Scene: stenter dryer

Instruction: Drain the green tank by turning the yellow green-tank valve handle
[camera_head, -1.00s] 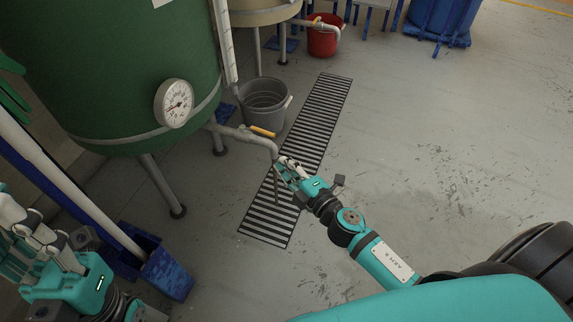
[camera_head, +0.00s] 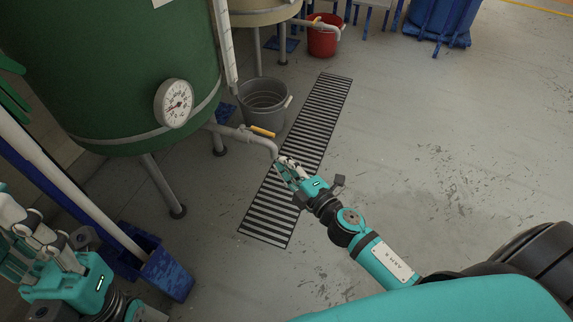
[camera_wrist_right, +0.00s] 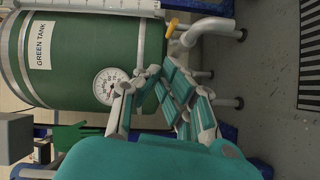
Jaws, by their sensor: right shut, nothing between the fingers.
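The green tank (camera_head: 115,75) stands on legs at the upper left in the head view, with a round dial gauge (camera_head: 175,102) on its side. Its label reads GREEN TANK in the right wrist view (camera_wrist_right: 50,60). The yellow valve handle (camera_head: 262,132) lies along the outlet pipe (camera_head: 240,134); it also shows in the right wrist view (camera_wrist_right: 171,28). My right gripper (camera_head: 283,170) is shut and empty, just below and right of the pipe's bent end, apart from the handle. My left gripper (camera_head: 30,250) is at the lower left; its fingers are partly hidden.
A grey bucket (camera_head: 264,98) stands behind the outlet pipe. A floor grate (camera_head: 320,110) runs under my right gripper. A red bucket (camera_head: 322,40) sits farther back beneath a cream tank (camera_head: 262,10). Floor on the right is clear.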

